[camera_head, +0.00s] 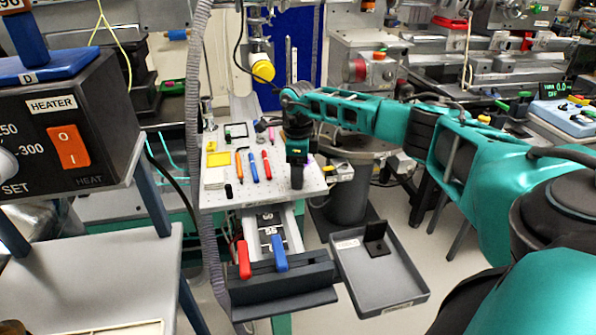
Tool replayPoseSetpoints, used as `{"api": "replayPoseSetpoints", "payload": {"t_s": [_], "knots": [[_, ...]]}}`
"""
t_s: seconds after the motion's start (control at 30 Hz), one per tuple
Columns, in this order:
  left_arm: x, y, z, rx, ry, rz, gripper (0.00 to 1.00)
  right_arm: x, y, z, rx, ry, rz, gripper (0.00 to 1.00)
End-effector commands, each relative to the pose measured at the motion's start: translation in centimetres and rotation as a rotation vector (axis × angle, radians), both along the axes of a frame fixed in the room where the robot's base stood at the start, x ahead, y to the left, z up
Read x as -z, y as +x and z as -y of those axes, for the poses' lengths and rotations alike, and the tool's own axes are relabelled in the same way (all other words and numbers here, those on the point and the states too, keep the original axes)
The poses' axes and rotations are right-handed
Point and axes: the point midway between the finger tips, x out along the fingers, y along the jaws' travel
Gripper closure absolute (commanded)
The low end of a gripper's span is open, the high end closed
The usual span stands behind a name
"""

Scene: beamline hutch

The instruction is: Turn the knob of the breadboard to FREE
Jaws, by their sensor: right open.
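The breadboard (215,200) is a pale perforated plate in the middle of the head view, with pens and small items on it. My right gripper (297,184) points down at the board's right side, in front of its right edge in the picture. Its dark fingers are small and overlap, and nothing shows held in them; they are open. I cannot see for certain which part is the breadboard's knob, and no FREE mark is readable. A small black upright piece (228,191) stands at the board's front left. My left gripper is not in view.
A dark block with a red handle (243,259) and a blue handle (280,253) stands in front of the board. A grey tray (385,290) lies to its right. A heater box (60,120) fills the left. A grey hose (193,130) hangs left of the board.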

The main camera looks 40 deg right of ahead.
Motion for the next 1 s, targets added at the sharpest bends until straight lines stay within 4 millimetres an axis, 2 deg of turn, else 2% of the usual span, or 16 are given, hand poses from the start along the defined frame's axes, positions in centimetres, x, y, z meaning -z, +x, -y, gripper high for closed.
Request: {"api": "replayPoseSetpoints", "payload": {"t_s": [0.17,0.4,0.6,0.77,1.0], "knots": [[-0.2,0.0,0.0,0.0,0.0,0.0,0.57,-2.8,0.1,0.1,0.0,0.0,0.007,0.38],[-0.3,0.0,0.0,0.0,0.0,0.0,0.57,-8.1,0.1,0.1,0.001,-0.001,0.006,0.38],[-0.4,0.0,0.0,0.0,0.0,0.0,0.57,-11.4,0.1,0.0,0.0,0.001,0.005,0.38],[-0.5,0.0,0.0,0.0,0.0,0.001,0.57,-12.5,0.0,0.0,0.0,0.001,0.004,0.38],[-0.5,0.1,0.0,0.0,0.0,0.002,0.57,-12.7,0.0,0.0,0.0,0.0,0.003,0.38]]}}
